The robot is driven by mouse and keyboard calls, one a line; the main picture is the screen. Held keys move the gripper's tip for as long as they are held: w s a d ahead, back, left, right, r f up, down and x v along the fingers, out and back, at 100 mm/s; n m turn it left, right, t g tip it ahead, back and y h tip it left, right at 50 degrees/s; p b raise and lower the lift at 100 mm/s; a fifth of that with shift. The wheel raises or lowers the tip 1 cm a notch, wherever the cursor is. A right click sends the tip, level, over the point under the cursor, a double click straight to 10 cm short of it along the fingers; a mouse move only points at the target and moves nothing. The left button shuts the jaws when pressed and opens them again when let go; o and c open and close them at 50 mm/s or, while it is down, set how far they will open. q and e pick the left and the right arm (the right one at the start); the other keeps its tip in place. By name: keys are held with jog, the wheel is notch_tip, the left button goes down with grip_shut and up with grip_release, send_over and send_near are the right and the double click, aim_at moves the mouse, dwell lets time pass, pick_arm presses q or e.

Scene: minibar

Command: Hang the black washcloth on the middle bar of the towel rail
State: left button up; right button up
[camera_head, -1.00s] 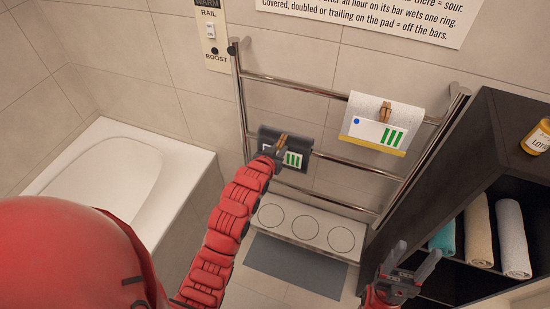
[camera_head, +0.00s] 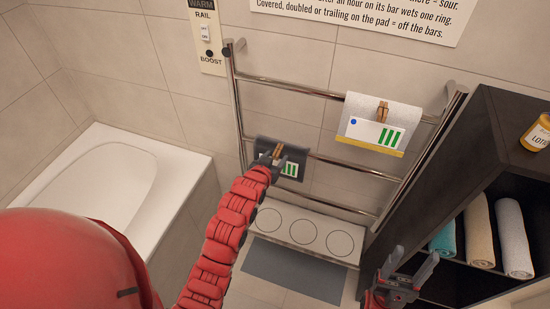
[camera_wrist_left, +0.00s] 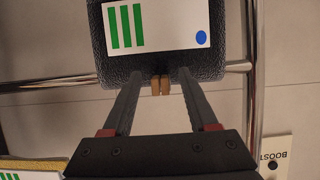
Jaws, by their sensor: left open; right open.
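The black washcloth (camera_head: 294,151) lies over the middle bar (camera_head: 345,165) of the towel rail, towards its left end. A wooden peg (camera_wrist_left: 160,86) and a white label (camera_wrist_left: 160,25) with green stripes and a blue dot are on it. My left gripper (camera_head: 275,161) is open at the washcloth and hides part of it in the head view. In the left wrist view its fingers (camera_wrist_left: 159,76) stand on either side of the peg, with gaps, tips at the cloth's edge. My right gripper (camera_head: 411,267) is open and empty, low at the right.
A white cloth (camera_head: 403,117) with a peg and label hangs on the top bar (camera_head: 295,86). A ringed pad unit (camera_head: 300,231) and grey mat (camera_head: 290,270) lie below the rail. A dark shelf (camera_head: 487,130) with rolled towels stands right; a white tub (camera_head: 175,165) stands left.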

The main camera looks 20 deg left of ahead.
pick_arm(q)
jog(key=shift+s+r, duration=0.15)
jog(key=shift+s, duration=0.45)
jog(key=p+v, duration=0.7)
jog(key=v, duration=0.9)
jog(key=shift+r+p, duration=0.2)
jog(key=shift+p, duration=0.2)
